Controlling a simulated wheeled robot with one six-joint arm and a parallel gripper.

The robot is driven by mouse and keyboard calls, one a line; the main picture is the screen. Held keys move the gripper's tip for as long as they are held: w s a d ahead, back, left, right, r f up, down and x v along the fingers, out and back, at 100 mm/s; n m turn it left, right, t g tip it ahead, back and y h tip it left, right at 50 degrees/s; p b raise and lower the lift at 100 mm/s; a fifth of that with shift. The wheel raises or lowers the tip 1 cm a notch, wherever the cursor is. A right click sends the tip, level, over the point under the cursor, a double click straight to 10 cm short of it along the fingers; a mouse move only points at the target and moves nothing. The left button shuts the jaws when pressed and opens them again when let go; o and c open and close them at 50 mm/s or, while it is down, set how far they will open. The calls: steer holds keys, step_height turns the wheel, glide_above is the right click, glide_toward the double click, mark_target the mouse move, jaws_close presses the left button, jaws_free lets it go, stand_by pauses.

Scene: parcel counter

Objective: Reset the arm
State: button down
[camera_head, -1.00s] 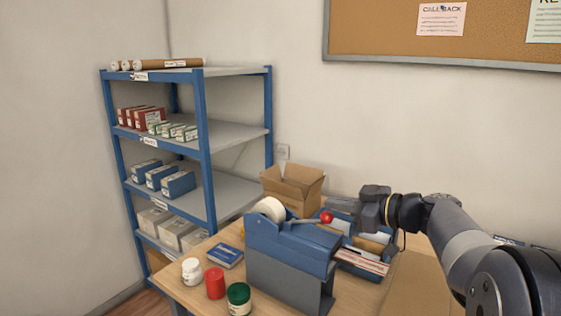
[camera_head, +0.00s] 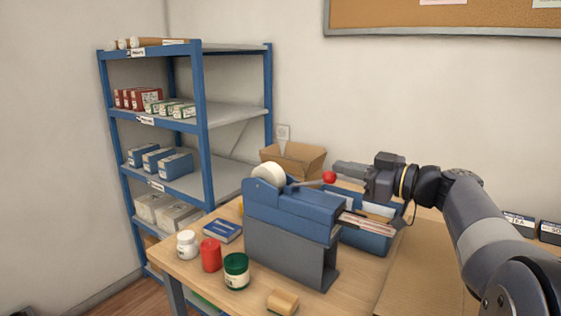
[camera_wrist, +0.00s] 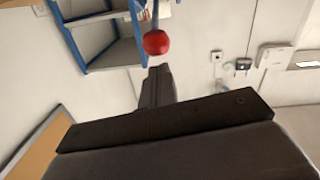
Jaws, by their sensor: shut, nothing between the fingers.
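My gripper (camera_head: 340,168) is shut and empty in the head view. It is held level above the blue bin, with its fingertips pointing left toward a red ball knob (camera_head: 329,177). The knob sits on the end of a lever on the blue and grey tape dispenser (camera_head: 290,235). In the wrist view the closed fingers (camera_wrist: 160,72) point at the red knob (camera_wrist: 157,42). There the knob appears just beyond the fingertips; I cannot tell whether they touch.
A blue bin (camera_head: 365,240) and an open carton (camera_head: 292,160) stand behind the dispenser. A white jar (camera_head: 187,245), a red jar (camera_head: 211,256), a green jar (camera_head: 236,273) and a tan block (camera_head: 283,303) are on the table. A blue shelf (camera_head: 203,140) stands at left.

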step_height(320, 180, up, 6)
steer(key=b, duration=0.2)
step_height(320, 180, down, 5)
steer(key=p, duration=0.5)
steer(key=shift+w+a+f, duration=0.1)
steer(key=shift+w+f, duration=0.05)
steer(key=p, duration=0.2)
steer(key=g+h+p, duration=0.1)
steer(key=p, duration=0.2)
steer(key=shift+w+a+r, duration=0.25)
steer(key=shift+w+r, duration=0.05)
steer(key=shift+r, duration=0.05)
steer(key=r+h+p, duration=0.1)
steer(key=p, duration=0.6)
steer(key=shift+a+g, duration=0.35)
steer(key=shift+g, duration=0.05)
steer(key=p, duration=0.5)
steer(key=shift+s+a+r+g+h, duration=0.15)
steer(key=shift+a+r+g+h, duration=0.15)
steer(key=shift+r+g+h, duration=0.1)
